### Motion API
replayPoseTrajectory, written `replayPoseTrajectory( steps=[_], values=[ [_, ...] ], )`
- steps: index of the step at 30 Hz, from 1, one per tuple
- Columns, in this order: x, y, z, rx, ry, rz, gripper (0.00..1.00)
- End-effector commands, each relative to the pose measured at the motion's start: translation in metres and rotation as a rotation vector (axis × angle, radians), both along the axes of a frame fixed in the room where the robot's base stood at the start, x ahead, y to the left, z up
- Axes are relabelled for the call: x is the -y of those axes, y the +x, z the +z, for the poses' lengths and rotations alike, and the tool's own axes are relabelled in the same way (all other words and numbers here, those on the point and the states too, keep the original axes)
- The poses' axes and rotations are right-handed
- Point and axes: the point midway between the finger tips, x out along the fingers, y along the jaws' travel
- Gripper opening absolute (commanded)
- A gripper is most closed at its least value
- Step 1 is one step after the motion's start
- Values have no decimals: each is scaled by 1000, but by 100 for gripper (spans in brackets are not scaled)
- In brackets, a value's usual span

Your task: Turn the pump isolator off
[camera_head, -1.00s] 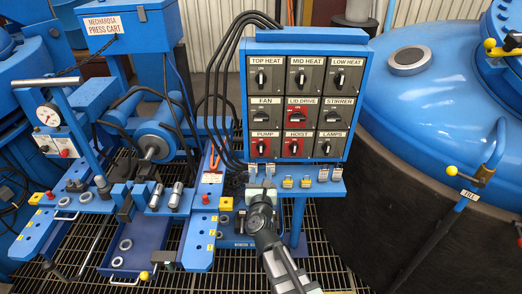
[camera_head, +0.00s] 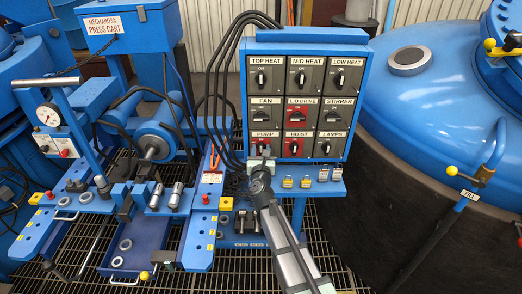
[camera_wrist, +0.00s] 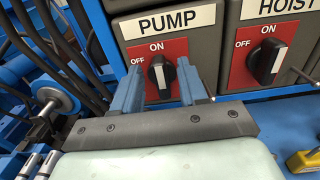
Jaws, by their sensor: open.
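The pump isolator (camera_wrist: 160,76) is a black rotary knob with a white mark on a red plate, under a PUMP label. Its mark points up towards ON; OFF is printed to the upper left. In the head view the isolator (camera_head: 263,147) is at the panel's lower left, partly covered by my gripper (camera_head: 262,162). In the wrist view my gripper (camera_wrist: 159,72) is open, with one blue finger on each side of the knob. I cannot tell whether either finger touches it.
The hoist isolator (camera_wrist: 267,60) is close on the right, its white mark roughly upright. Black cables (camera_head: 215,95) hang left of the blue panel. A shelf with several padlocks (camera_head: 305,183) sits just below. The press cart (camera_head: 155,150) stands left, a large blue vessel (camera_head: 440,85) right.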

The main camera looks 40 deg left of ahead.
Motion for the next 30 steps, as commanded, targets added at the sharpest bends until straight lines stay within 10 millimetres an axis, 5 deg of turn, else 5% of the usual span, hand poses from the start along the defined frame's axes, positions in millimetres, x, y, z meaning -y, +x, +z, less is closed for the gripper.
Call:
replayPoseTrajectory(
  steps=[11, 24, 30],
  values=[
    [-6, 6, 0, 0, 0, 1, 43],
    [-6, 6, 0, 0, 0, 1, 1],
    [-6, 6, 0, 1, -1, 1, 0]
  ],
)
